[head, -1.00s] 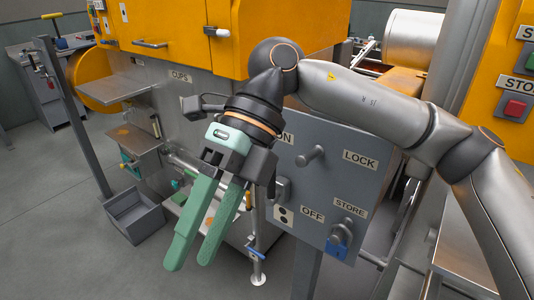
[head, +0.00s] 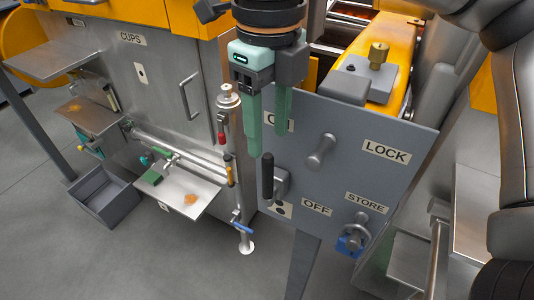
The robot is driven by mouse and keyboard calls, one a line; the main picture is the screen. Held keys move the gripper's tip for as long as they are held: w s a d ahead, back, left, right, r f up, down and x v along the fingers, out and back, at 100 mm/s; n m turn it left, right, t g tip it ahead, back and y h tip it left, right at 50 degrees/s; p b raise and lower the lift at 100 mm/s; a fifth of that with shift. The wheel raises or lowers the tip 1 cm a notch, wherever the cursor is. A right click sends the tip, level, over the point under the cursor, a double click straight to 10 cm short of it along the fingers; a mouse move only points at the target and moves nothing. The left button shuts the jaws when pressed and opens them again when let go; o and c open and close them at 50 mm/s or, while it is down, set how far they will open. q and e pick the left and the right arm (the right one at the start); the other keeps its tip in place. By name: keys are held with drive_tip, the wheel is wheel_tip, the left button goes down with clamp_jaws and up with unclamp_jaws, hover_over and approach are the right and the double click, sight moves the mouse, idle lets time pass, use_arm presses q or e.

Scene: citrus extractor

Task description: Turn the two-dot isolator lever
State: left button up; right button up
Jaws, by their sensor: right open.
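The isolator lever (head: 267,176) has a dark upright handle on a grey pivot at the left of the grey panel (head: 385,185). A two-dot plate (head: 284,209) sits just below it, with the OFF label (head: 316,207) to its right. My right gripper (head: 269,147) is open and empty, its green fingers pointing down. In the picture its fingertips are at and just above the handle's top; I cannot tell whether they touch it. A finger partly hides the ON label (head: 285,122). My left gripper is not in view.
A grey peg (head: 321,152) sticks out of the panel beside the LOCK label (head: 386,152). A blue padlock (head: 351,243) hangs below the STORE label (head: 366,202). A grey bin (head: 104,199) is on the floor.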

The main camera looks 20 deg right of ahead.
sight(268, 154)
wheel_tip(268, 154, down, 6)
drive_tip(key=shift+c, duration=0.2)
clamp_jaws()
idle(0.4)
drive_tip(key=shift+w, duration=0.1)
idle(0.9)
